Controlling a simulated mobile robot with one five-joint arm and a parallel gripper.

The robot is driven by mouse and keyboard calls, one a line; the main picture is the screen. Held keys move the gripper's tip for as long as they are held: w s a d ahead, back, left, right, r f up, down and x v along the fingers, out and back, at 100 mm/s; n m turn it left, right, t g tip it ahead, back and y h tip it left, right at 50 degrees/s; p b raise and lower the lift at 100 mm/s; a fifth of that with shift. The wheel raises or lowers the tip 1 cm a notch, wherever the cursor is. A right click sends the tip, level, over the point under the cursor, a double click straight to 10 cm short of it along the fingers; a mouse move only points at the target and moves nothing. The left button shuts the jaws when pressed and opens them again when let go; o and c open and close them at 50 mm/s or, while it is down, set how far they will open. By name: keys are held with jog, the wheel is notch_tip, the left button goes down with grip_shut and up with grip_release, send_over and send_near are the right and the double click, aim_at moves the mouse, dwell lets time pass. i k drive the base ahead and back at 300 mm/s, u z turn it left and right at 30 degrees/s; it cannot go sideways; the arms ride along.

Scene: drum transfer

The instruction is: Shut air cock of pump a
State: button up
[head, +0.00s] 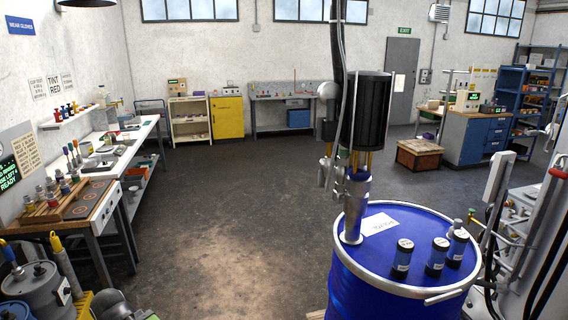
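A pump with a black ribbed body (371,110) and a silver lower tube (356,205) stands upright on a blue drum (350,285). Small silver fittings (328,172) hang at its left side, with a dark hose running up. I cannot tell whether one of them is the air cock, or which pump is pump a. A red handle (558,174) shows on pale equipment at the right edge; what it works is unclear. I cannot make out my gripper in the head view.
A workbench (102,212) lines the left wall. Grey vessels (40,288) crowd the lower left. The middle floor (215,220) is clear.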

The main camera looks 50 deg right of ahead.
aim_at(321, 179)
jog(key=i, duration=2)
jog(key=z, duration=3.2)
jog(key=k, duration=0.55)
jog(key=u, duration=0.05)
jog(key=i, duration=0.45)
jog(key=u, duration=0.8)
